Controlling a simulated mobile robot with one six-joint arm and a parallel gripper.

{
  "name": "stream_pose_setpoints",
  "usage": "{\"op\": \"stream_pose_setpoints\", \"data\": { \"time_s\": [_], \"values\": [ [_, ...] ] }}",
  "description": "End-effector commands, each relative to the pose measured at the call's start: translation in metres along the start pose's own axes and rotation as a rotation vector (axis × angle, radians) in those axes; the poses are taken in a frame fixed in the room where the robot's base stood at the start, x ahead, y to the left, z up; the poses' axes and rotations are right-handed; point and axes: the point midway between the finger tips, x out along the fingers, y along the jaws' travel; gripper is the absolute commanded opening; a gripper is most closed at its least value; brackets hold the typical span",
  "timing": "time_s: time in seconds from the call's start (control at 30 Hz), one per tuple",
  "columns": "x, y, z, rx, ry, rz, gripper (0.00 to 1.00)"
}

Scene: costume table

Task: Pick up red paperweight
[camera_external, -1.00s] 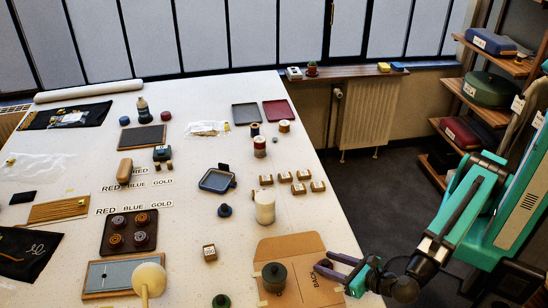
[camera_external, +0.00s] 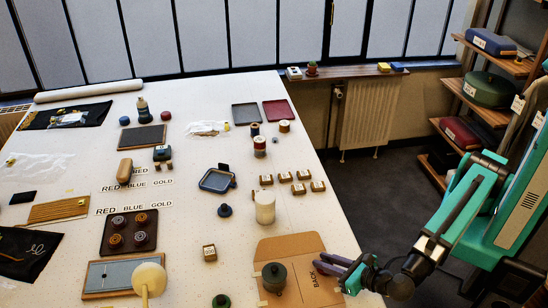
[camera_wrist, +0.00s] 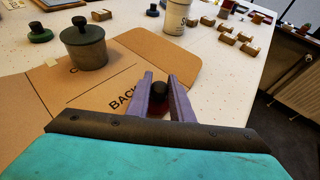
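The red paperweight (camera_wrist: 158,108) shows in the wrist view as a red base with a black knob, between my purple fingers. My gripper (camera_wrist: 160,78) is closed in on it; the knob fills the gap and appears to touch both fingers. Part of the red base is hidden by the fingers. In the external view my gripper (camera_external: 326,265) is low over the right edge of the cardboard piece, fingers close together, and I cannot make out the paperweight there.
A dark lidded pot (camera_wrist: 84,48) stands on the cardboard (camera_wrist: 120,62), left of my gripper. A green paperweight (camera_wrist: 40,33) and a blue paperweight (camera_wrist: 152,11) stand farther off. A white cylinder (camera_external: 265,208) and several small wooden blocks (camera_external: 300,188) stand beyond. The table edge is close on the right.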

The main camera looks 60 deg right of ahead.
Motion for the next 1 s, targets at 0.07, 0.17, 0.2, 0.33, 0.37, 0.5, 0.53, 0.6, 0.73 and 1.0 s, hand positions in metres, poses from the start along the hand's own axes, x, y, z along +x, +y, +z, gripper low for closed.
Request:
{"op": "stream_pose_setpoints", "data": {
  "time_s": [0.07, 0.17, 0.2, 0.33, 0.37, 0.5, 0.53, 0.6, 0.73, 1.0],
  "values": [
    [0.0, -0.001, -0.003, -0.001, 0.007, -0.001, 0.0],
    [0.0, -0.001, -0.003, -0.001, 0.007, -0.001, 0.0],
    [0.0, -0.001, -0.003, -0.002, 0.007, -0.002, 0.0],
    [0.0, -0.001, -0.004, -0.002, 0.009, -0.002, 0.0],
    [0.0, -0.001, -0.004, -0.002, 0.009, -0.002, 0.0],
    [-0.001, -0.001, -0.001, -0.002, 0.01, -0.002, 0.0],
    [-0.002, -0.001, 0.0, -0.002, 0.01, -0.002, 0.0],
    [-0.003, -0.001, 0.003, -0.001, 0.009, -0.002, 0.0],
    [-0.007, 0.0, 0.013, 0.001, 0.007, -0.001, 0.0],
    [-0.018, 0.0, 0.043, 0.003, 0.004, 0.0, 0.0]
  ]
}}
